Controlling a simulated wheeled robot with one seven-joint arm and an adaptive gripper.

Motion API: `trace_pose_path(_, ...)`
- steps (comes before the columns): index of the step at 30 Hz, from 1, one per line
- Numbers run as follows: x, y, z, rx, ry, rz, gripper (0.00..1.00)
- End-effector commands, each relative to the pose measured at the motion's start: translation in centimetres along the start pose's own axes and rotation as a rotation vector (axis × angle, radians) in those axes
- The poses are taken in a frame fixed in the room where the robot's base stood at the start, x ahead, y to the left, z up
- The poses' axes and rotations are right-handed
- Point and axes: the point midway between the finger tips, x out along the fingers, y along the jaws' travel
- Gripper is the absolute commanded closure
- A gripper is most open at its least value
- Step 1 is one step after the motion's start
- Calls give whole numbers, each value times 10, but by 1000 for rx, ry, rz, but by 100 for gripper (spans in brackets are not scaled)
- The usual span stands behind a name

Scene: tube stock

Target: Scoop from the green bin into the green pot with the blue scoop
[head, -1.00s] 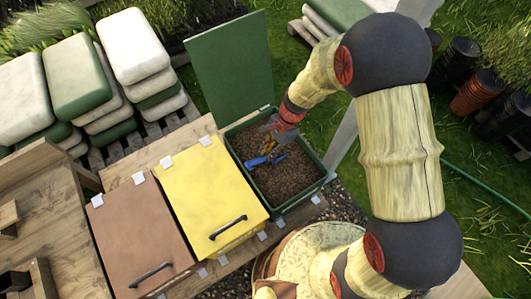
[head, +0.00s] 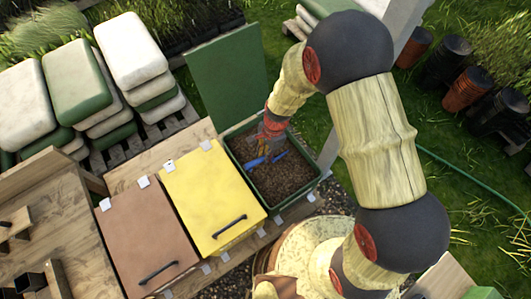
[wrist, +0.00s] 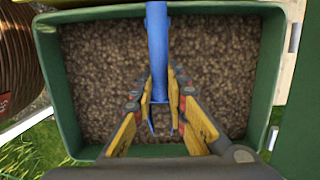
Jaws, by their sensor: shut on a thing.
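The green bin (head: 310,188) stands with its lid (head: 226,82) raised behind it and is filled with brown, grainy material (head: 285,178). My gripper (head: 268,146) is over the bin. It is shut on the blue scoop (head: 257,161). In the wrist view the blue scoop (wrist: 157,50) runs between the yellow fingers of my gripper (wrist: 160,108), above the brown material (wrist: 105,70). I cannot tell whether the scoop touches the material or holds any. The green bin's wall (wrist: 48,85) surrounds it in the wrist view. I cannot make out a green pot for certain.
A closed yellow bin (head: 205,190) and a closed brown bin (head: 145,235) stand left of the green bin. Stacked sacks (head: 135,50) lie on a pallet at the back left. Black and orange pots (head: 465,90) stand on the grass at right, with a hose (head: 460,165).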

Motion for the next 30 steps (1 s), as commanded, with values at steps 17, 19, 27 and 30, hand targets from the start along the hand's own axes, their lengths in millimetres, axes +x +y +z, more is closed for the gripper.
trace_pose_path(17, -25, 0, 14, -1, 43, 0, 100)
trace_pose_path(19, -27, 0, 16, -1, 48, 0, 100)
trace_pose_path(27, -37, 0, 21, -1, 67, 0, 100)
trace_pose_path(30, -40, 0, 23, -1, 74, 1, 100)
